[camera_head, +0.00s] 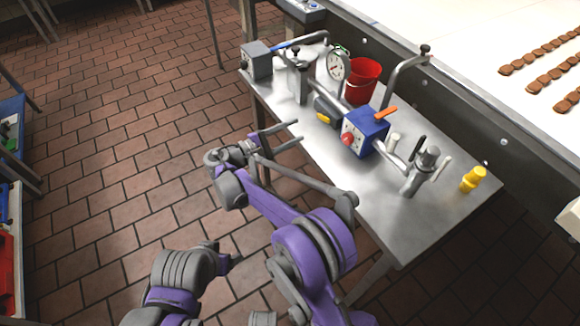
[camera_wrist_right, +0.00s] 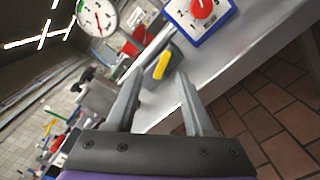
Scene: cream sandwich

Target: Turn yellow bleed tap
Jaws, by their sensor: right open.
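The yellow tap (camera_head: 323,117) is a small yellow handle on a dark grey body at the table's near edge, left of the blue box. It also shows in the right wrist view (camera_wrist_right: 162,65), beyond and between my fingertips. My right gripper (camera_head: 299,131) is open and empty, with its two fingers pointing toward the tap. It is apart from the tap, just off the table's near edge. My left arm shows in part at the bottom of the head view, but I cannot make out its gripper.
On the metal table (camera_head: 440,210) stand a blue box (camera_head: 366,133) with a red knob and orange lever, a dial gauge (camera_head: 338,66), a red bucket (camera_head: 362,80), metal pipes and a yellow bottle (camera_head: 473,179). A conveyor with brown biscuits (camera_head: 538,62) runs behind.

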